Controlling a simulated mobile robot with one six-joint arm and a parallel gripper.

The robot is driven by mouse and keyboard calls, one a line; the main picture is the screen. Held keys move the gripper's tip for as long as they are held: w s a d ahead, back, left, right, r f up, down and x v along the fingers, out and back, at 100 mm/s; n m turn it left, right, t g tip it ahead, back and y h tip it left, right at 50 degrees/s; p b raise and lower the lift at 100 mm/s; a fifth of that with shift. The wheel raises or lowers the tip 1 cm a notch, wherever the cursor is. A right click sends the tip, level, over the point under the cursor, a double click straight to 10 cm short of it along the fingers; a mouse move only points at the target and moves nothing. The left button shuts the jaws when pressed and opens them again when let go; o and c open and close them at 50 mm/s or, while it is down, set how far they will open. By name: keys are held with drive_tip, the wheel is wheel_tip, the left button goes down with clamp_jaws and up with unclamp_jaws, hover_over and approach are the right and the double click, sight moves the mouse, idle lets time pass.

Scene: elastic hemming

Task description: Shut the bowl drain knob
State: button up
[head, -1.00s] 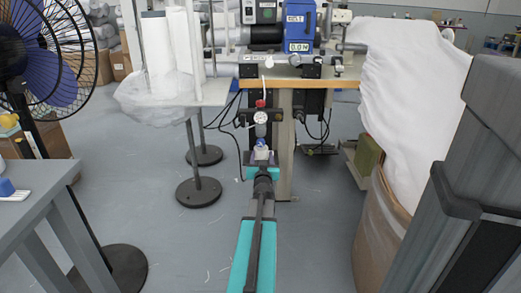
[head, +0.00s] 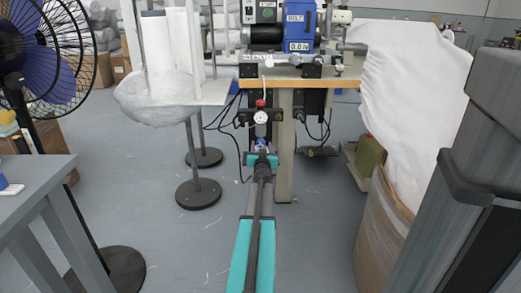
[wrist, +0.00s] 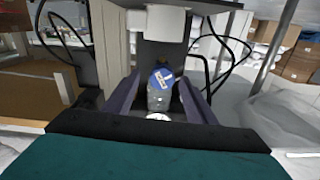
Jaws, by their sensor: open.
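The bowl drain knob (wrist: 163,77) is the blue round piece with a white mark in the wrist view. It sits at the end of the grey bowl (wrist: 158,101). My gripper (wrist: 157,86) is open, with one purple finger on each side of the knob and bowl. I cannot tell whether either finger touches the knob. In the head view the air regulator (head: 260,117), with a round gauge and a red top, is at the machine table's front. My gripper (head: 262,151) is just below it and hides the knob there.
The machine table (head: 345,82) carries a blue unit with a display (head: 299,22). Black cables (head: 226,128) hang left of the regulator. A box of white fabric (head: 385,230) stands at right, a fan (head: 45,60) and grey table (head: 35,180) at left.

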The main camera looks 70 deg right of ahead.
drive_tip(key=shift+w+d, duration=0.15)
drive_tip(key=shift+d, duration=0.2)
drive_tip(key=shift+c, duration=0.2)
